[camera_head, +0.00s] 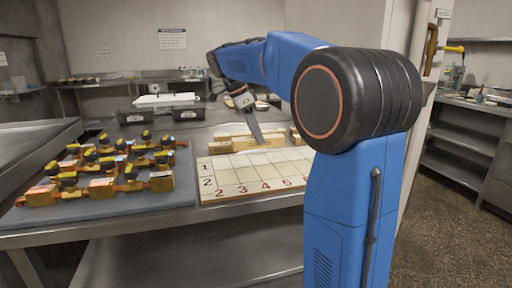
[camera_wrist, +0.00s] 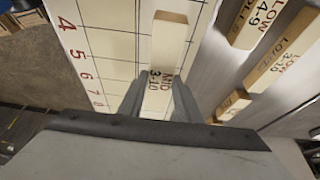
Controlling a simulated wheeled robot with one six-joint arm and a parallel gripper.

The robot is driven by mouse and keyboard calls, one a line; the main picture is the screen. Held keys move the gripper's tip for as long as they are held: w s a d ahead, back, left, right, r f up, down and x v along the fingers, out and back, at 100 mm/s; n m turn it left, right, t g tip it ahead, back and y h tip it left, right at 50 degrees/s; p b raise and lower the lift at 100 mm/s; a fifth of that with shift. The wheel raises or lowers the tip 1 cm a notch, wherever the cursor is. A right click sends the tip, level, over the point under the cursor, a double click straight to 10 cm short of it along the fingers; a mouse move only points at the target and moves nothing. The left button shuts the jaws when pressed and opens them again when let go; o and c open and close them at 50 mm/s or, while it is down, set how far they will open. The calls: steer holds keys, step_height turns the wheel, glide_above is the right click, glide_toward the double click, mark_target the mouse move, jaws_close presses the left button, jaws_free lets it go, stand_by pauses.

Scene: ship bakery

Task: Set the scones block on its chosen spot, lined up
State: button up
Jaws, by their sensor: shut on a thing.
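In the wrist view my gripper (camera_wrist: 158,92) is shut on a pale wooden block (camera_wrist: 168,45), its fingers on either side of it. The block's label reads roughly "MID 3-10"; I cannot read the word scones on any block. The block appears over or on the pale grid board (camera_wrist: 115,45), by its numbered squares; I cannot tell whether it touches. In the head view my gripper (camera_head: 257,138) points down at the board's far edge, and the board (camera_head: 235,178) shows row and column numbers. Fingers hide part of the held block.
More labelled blocks (camera_wrist: 262,22) lie beside the board; one (camera_wrist: 285,50) reads "LOW". A grey-blue mat (camera_head: 110,208) at left holds several orange-yellow pieces with black tops. A white scale (camera_head: 165,100) and dark bins stand behind. The steel table's front edge is close.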

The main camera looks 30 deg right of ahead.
mark_target(256, 145)
steer(key=shift+f, duration=2.15)
steer(key=o, duration=1.2)
steer(key=shift+f, duration=0.1)
steer(key=shift+c, duration=0.2)
steer(key=v, duration=1.2)
